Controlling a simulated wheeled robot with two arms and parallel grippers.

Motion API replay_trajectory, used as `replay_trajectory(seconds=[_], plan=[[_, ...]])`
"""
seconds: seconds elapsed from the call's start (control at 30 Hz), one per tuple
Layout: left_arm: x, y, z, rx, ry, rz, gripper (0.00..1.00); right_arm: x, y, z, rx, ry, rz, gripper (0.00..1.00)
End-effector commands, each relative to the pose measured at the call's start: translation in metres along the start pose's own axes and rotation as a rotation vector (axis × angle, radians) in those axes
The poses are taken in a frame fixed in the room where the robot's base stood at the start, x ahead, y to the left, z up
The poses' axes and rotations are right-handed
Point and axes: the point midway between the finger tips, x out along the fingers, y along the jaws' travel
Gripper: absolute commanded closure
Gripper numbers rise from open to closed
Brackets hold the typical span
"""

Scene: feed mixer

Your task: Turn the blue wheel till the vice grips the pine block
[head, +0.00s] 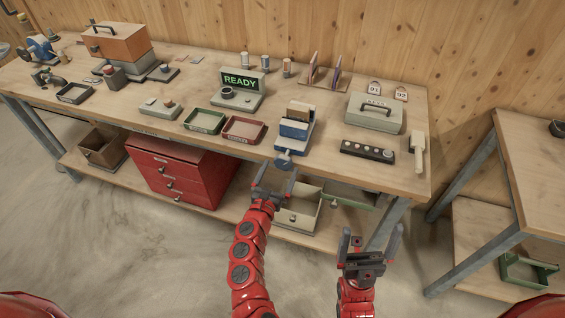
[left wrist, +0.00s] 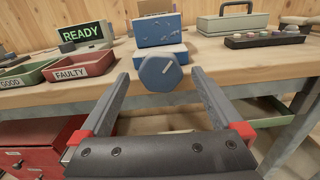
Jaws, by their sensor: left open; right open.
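The blue vice (head: 294,131) stands at the front edge of the workbench, and the pine block (head: 299,109) sits at its top. The blue wheel (head: 283,160) is on the vice's front, facing me. In the left wrist view the wheel (left wrist: 160,73) is a hexagonal knob with a pale mark, between and beyond my left fingertips. My left gripper (head: 275,180) is open and empty just in front of the wheel, apart from it. My right gripper (head: 371,240) is open and empty in front of the bench, lower right. Whether the jaws touch the block is hard to tell.
A green tray (head: 204,121) and a red tray (head: 243,130) lie left of the vice. A READY display (head: 243,82) stands behind them. A button strip (head: 367,151), a grey-green case (head: 375,113) and a mallet (head: 417,150) are to the right.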

Motion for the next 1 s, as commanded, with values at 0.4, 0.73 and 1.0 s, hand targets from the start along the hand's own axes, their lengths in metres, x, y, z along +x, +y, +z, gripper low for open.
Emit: replay_trajectory(seconds=[0.4, 0.73, 1.0], plan=[[0.032, 0.000, 0.001, 0.001, -0.001, -0.001, 0.00, -0.003, 0.000, 0.001, 0.000, 0.000, 0.000, 0.00], [0.032, 0.000, 0.001, 0.001, -0.001, -0.001, 0.20, -0.003, 0.000, 0.000, 0.000, 0.000, 0.000, 0.00], [0.032, 0.000, 0.001, 0.001, -0.001, -0.001, 0.68, -0.003, 0.000, 0.001, 0.000, 0.000, 0.000, 0.00]])
